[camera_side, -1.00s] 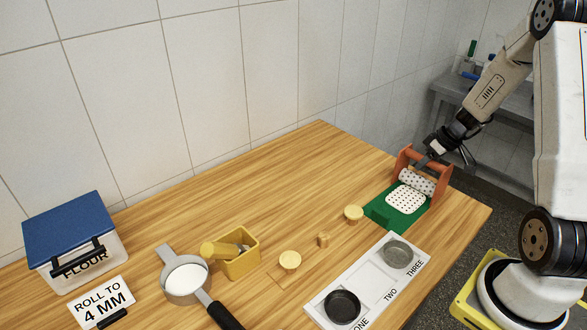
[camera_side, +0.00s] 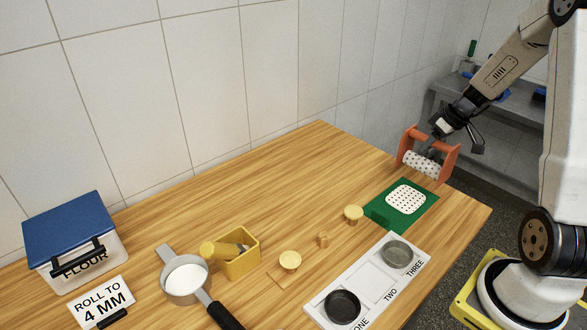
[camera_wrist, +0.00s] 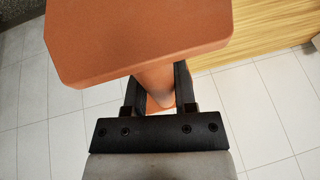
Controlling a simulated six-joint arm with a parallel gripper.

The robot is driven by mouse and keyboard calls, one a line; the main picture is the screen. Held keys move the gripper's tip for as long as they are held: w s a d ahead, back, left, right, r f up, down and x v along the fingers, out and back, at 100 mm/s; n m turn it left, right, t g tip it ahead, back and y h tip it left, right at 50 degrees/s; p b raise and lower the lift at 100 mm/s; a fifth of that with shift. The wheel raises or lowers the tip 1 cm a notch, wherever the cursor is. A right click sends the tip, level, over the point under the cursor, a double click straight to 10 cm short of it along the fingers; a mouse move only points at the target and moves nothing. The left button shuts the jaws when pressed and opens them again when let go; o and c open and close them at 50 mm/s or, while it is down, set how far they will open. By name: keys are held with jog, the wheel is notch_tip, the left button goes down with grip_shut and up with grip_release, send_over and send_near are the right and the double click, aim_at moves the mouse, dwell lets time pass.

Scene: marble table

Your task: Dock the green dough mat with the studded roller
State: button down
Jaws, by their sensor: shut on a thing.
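The green dough mat (camera_side: 384,213) lies flat near the right end of the table. A pale, rounded-square sheet of dough (camera_side: 406,199) lies on it, with rows of dark dots across its visible surface. The studded roller (camera_side: 422,163), a white dotted cylinder in an orange frame, is held raised beyond the mat's far edge, apart from the dough. My gripper (camera_side: 435,147) is shut on the roller's handle. The wrist view shows the black jaws (camera_wrist: 160,92) on both sides of the orange handle, below a broad orange frame plate (camera_wrist: 140,35); the cylinder is hidden there.
A white board (camera_side: 368,272) with dark and grey round tins lies in front of the mat. A round dough piece (camera_side: 353,212) on a small stand is close to the mat's left side. Flour tub (camera_side: 70,240), scoop and yellow box (camera_side: 238,255) stand left. The table's back middle is clear.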

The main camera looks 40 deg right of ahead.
jog(key=shift+r, duration=0.55)
jog(key=shift+w, duration=0.15)
jog(key=shift+w+d, duration=0.1)
jog(key=shift+w, duration=0.45)
jog(key=w+a, duration=0.2)
jog(key=w, duration=0.8)
jog(key=w+a, duration=0.2)
jog(key=w, duration=0.8)
jog(key=shift+w, duration=0.35)
jog(key=shift+r, duration=0.15)
